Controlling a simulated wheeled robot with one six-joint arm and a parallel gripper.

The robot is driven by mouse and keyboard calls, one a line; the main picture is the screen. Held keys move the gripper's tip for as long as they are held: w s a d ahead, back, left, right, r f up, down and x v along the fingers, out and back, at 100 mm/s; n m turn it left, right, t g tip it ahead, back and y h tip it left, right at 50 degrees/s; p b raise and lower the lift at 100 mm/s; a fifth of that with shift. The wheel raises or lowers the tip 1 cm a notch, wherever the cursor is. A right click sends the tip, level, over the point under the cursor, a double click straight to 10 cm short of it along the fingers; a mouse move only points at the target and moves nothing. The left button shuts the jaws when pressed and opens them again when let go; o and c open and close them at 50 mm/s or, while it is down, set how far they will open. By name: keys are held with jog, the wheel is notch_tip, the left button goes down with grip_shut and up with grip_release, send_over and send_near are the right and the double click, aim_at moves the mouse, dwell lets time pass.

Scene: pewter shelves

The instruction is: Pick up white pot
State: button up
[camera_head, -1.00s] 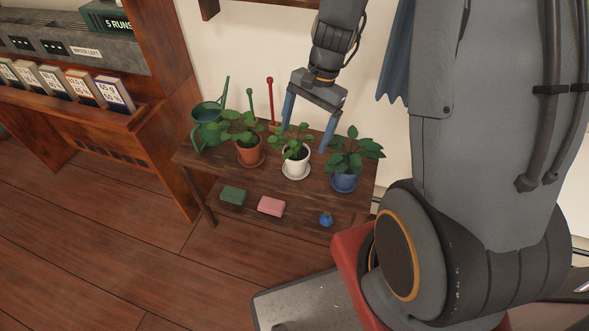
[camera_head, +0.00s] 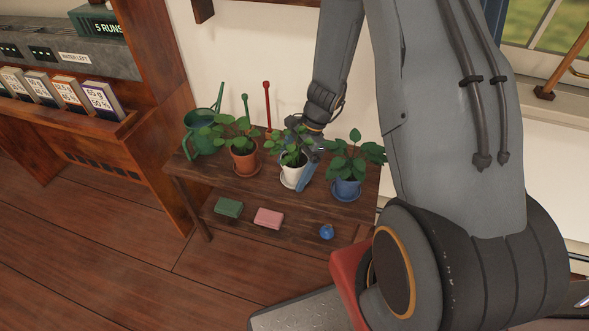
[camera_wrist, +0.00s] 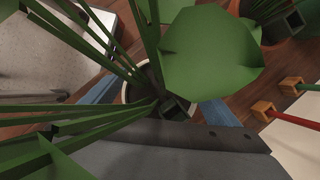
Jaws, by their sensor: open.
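The white pot (camera_head: 292,174) stands upright on its saucer on the dark wooden table, with a leafy green plant in it. My gripper (camera_head: 301,172) is down at this pot, its blue fingers open. One finger shows at the pot's right side; the other is mostly hidden by leaves. In the wrist view, the white pot's rim (camera_wrist: 130,90) lies between the two fingers of my gripper (camera_wrist: 158,100), with leaves and stems covering much of it. I cannot tell whether either finger touches the pot.
A terracotta pot (camera_head: 244,163) with a plant stands left, a blue pot (camera_head: 346,189) with a plant close on the right. A green watering can (camera_head: 201,142) is at the far left. A green block (camera_head: 228,207), pink block (camera_head: 268,218) and blue round object (camera_head: 326,231) lie on the lower shelf.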

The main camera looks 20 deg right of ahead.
jog(key=shift+x, duration=0.85)
jog(key=shift+c, duration=0.3)
jog(key=c, duration=1.5)
jog(key=shift+c, duration=0.9)
jog(key=shift+r, duration=0.15)
